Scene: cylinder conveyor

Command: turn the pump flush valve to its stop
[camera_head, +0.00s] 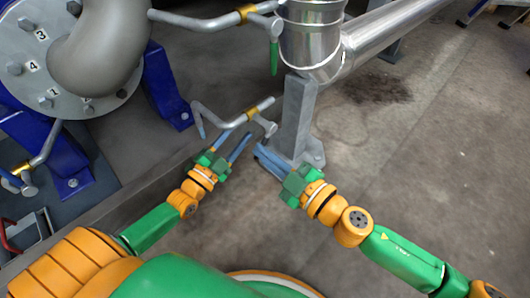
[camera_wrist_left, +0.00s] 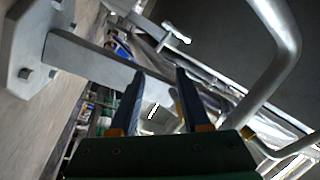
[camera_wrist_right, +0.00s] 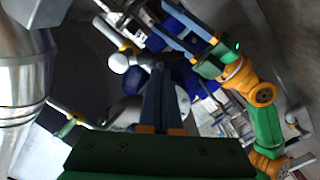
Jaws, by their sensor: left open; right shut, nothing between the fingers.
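A thin grey pipe with a yellow band and a small grey valve fitting (camera_head: 267,126) is in the middle of the head view, beside a grey post. I cannot tell for sure that this is the pump flush valve, as similar fittings show elsewhere. My left gripper (camera_head: 231,142) is open and empty, just below the pipe in the picture. Its spread fingers show in the left wrist view (camera_wrist_left: 161,75). My right gripper (camera_head: 258,149) is shut and empty, just below the fitting, by the post's foot. Its closed fingers show in the right wrist view (camera_wrist_right: 159,68). Contact is unclear.
The grey post (camera_head: 294,116) stands close to both grippers under a shiny metal pipe (camera_head: 312,42). A green handle (camera_head: 274,58) hangs from an upper fitting. A numbered flange (camera_head: 25,85) on blue supports is at left.

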